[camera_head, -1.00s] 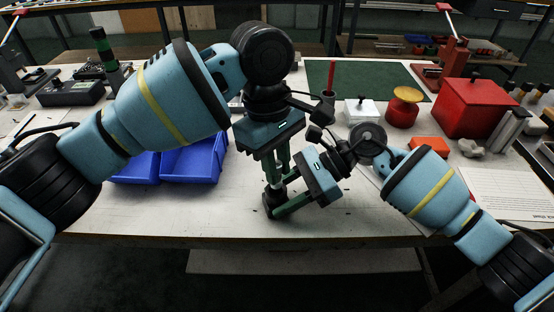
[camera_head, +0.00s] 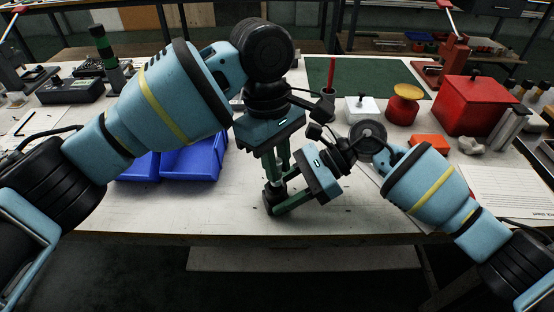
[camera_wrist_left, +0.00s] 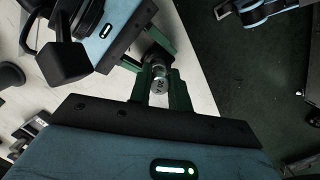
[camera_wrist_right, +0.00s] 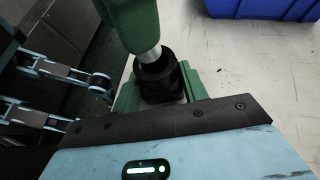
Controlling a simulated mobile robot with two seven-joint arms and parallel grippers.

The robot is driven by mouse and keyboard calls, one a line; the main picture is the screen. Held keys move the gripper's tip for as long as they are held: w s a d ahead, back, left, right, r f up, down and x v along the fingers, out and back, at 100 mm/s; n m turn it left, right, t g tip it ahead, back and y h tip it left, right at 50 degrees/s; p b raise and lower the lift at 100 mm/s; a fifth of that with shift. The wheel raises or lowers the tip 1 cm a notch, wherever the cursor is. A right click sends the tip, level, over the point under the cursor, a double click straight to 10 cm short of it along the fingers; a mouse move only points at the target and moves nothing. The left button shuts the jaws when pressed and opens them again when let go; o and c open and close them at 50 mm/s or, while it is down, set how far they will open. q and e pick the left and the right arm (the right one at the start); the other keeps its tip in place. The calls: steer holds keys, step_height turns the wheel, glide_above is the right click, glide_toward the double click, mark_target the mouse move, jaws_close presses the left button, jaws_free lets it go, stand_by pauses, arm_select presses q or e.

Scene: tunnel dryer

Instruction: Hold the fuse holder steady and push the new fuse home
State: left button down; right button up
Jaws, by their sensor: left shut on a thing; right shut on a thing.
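My left gripper (camera_head: 279,172) points down and is shut on the fuse, a small cylinder with a metal cap (camera_wrist_left: 160,84) between its green fingers. My right gripper (camera_head: 280,203) comes in from the right, low over the bench, shut on the black fuse holder (camera_head: 267,199). In the right wrist view the holder (camera_wrist_right: 160,82) stands upright between the green fingers, with a round collar on top. The fuse's silver lower part (camera_wrist_right: 151,54) stands in line with the collar and reaches its mouth. How deep it sits is hidden. Left fingers cover most of the fuse there.
Blue bins (camera_head: 196,160) stand left of the grippers. A white box (camera_head: 361,109), a red pot with a yellow top (camera_head: 404,104), an orange block (camera_head: 430,144) and a red box (camera_head: 474,106) stand at right. The bench's front edge is close; bare bench lies front left.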

mark_target(278, 183)
arm_select(q)
steer(key=shift+f, duration=1.5)
stand_by(0.7)
steer(key=shift+r, duration=0.15)
steer(key=shift+r, duration=1)
stand_by(0.3)
steer(key=shift+f, duration=1.15)
stand_by(1.0)
steer(key=c, duration=1.2)
jaws_free()
steer(key=shift+c, duration=0.2)
step_height(278, 183, up, 12)
steer(key=w+a, duration=0.1)
steer(key=shift+w+a, duration=0.15)
steer(key=shift+a, duration=0.05)
